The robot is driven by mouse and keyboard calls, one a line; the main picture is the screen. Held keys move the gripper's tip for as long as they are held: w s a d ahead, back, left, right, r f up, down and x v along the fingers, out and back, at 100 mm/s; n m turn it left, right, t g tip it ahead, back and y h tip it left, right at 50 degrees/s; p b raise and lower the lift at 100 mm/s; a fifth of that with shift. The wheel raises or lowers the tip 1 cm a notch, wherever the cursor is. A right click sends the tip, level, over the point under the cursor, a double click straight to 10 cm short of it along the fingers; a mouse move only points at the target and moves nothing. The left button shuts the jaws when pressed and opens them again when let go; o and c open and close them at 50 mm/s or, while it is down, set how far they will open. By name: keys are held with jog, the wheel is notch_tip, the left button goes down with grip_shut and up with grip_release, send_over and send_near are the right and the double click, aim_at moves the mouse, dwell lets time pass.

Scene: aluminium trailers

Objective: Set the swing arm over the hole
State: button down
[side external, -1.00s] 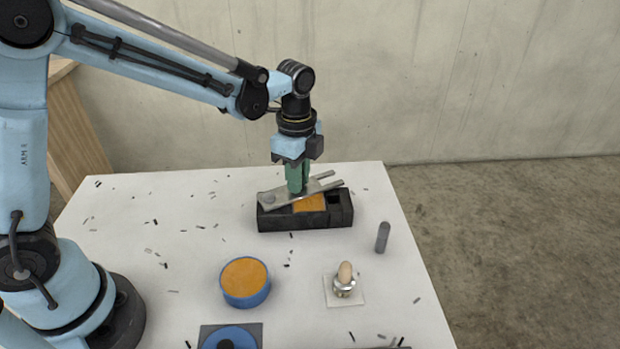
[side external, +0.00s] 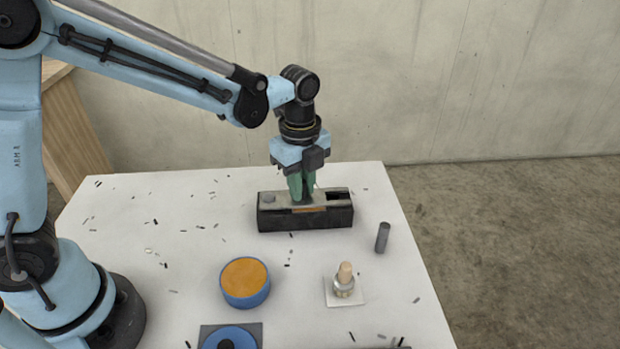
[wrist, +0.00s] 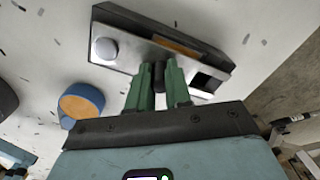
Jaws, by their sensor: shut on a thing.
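The swing arm (side external: 283,200) is a flat grey metal plate with a round pivot head at its left end and a forked right end. It lies along the top of a black block (side external: 290,222), roughly in line with it. The dark square hole (side external: 336,195) is at the block's right end, and the fork's prongs appear to run along its sides. My gripper (side external: 301,197) is shut on the swing arm near its middle, hiding part of it. The wrist view shows the plate (wrist: 128,57) and the green fingers (wrist: 160,85) around a dark upright piece.
An orange strip shows along the block's front top edge. A grey peg (side external: 382,238) stands right of the block. In front are a blue round tub (side external: 245,284) with an orange top and a small fitting (side external: 344,285) on a white pad. Dark slivers litter the white table.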

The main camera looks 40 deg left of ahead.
jog(key=shift+d, duration=0.1)
jog(key=c, duration=1.1)
grip_release()
jog(key=shift+o, duration=0.2)
notch_tip(320, 180, up, 12)
jog(key=shift+s+r, duration=0.1)
jog(key=s+a+f+n+t, duration=0.4)
jog(key=s+a+n+t, duration=0.3)
jog(key=n, duration=1.3)
jog(key=s+a, duration=0.1)
jog(key=s, duration=0.2)
jog(key=shift+s+a+f, duration=0.15)
jog(key=shift+s+a, duration=0.05)
jog(key=shift+a, duration=0.05)
